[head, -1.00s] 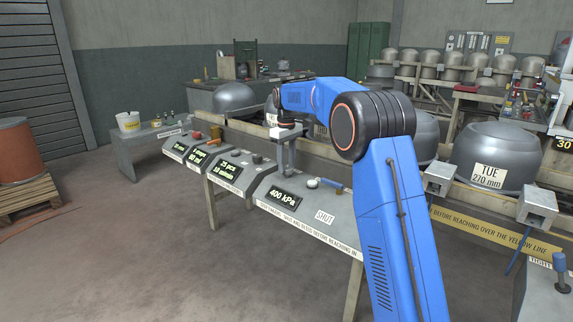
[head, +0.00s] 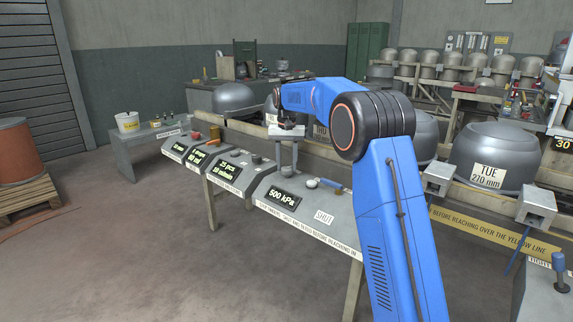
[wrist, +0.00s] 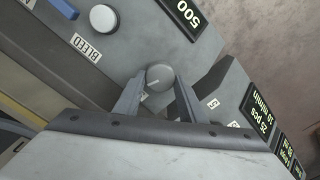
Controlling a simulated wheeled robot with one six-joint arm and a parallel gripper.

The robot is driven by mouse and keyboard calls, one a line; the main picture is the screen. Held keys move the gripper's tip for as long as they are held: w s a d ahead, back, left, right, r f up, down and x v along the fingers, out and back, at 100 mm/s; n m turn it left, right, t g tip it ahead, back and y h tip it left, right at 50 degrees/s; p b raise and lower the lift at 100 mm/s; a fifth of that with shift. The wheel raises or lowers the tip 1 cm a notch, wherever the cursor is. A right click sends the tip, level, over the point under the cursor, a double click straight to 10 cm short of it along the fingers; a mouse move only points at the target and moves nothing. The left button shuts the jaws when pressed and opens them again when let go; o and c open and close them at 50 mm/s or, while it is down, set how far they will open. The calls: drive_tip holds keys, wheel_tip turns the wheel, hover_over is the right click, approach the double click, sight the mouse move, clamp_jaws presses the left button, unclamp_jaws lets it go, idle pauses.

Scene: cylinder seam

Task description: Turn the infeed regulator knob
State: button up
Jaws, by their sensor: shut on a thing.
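The regulator knob (wrist: 160,77) is a round grey knob with a pale pointer line, on the sloped grey console. In the wrist view it sits between the two fingertips of my gripper (wrist: 159,84), which is shut on it. In the head view my gripper (head: 285,168) reaches down to the console beside the pressure display (head: 284,197), which reads 500 kPa. The gripper's fingers hide the knob there. The display also shows partly in the wrist view (wrist: 188,18), reading 500.
A round pale button (wrist: 103,18) stands near the BLEED label (wrist: 87,47). A blue handle (head: 331,186) lies beside it, above a SHUT label (head: 324,217). Neighbouring panels (head: 232,172) extend left. Behind is the conveyor with large grey domes (head: 492,157).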

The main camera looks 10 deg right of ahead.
sight(287, 167)
drive_tip(key=shift+m, duration=1.1)
drive_tip(key=o, duration=1)
drive_tip(key=shift+o, duration=0.2)
drive_tip(key=shift+r, duration=0.1)
wheel_tip(287, 167, up, 17)
drive_tip(key=shift+r, duration=0.1)
